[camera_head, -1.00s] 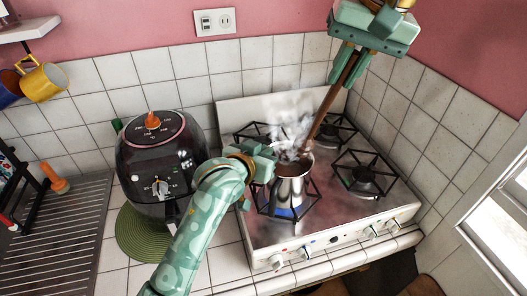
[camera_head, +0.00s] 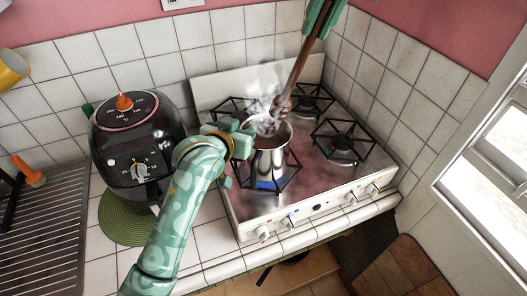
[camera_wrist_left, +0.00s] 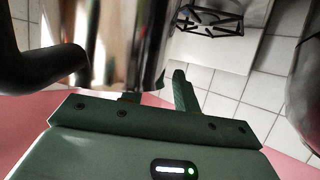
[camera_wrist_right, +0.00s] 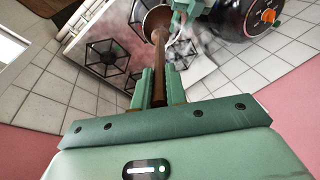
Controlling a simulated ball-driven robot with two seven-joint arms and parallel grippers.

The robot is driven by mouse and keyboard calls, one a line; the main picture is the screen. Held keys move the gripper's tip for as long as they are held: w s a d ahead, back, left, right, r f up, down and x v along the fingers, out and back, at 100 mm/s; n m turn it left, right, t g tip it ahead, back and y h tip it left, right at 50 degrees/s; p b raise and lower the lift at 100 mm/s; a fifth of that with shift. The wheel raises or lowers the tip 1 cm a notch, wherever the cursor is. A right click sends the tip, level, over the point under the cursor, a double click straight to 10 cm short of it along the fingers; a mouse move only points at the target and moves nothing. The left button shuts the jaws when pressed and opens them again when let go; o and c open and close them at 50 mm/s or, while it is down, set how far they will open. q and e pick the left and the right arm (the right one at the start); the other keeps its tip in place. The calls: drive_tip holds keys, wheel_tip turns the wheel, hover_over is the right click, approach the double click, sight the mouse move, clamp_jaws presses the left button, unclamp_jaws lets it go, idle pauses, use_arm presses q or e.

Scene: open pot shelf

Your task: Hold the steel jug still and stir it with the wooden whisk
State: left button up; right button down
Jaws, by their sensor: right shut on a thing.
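The steel jug (camera_head: 268,160) stands upright on the front-left burner of the stove, with dark brown contents and steam above. My left gripper (camera_head: 243,141) is at the jug's left side. In the left wrist view the shiny jug (camera_wrist_left: 125,45) fills the space past the fingers; one finger shows beside it and the other is mostly hidden, but they look apart. My right gripper (camera_wrist_right: 160,88) is shut on the wooden whisk (camera_wrist_right: 158,58). The whisk (camera_head: 297,68) slants down to the jug's mouth; steam hides its lower end. In the right wrist view it reaches into the jug's opening (camera_wrist_right: 149,21).
A black air fryer (camera_head: 137,135) on a green round mat (camera_head: 118,222) stands left of the stove. Other burner grates (camera_head: 343,141) are empty. Knobs line the stove's front. A drying rack (camera_head: 45,225) is at far left, a window at right.

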use_arm(q)
drive_tip(key=shift+r, duration=0.1)
drive_tip(key=v, duration=1.2)
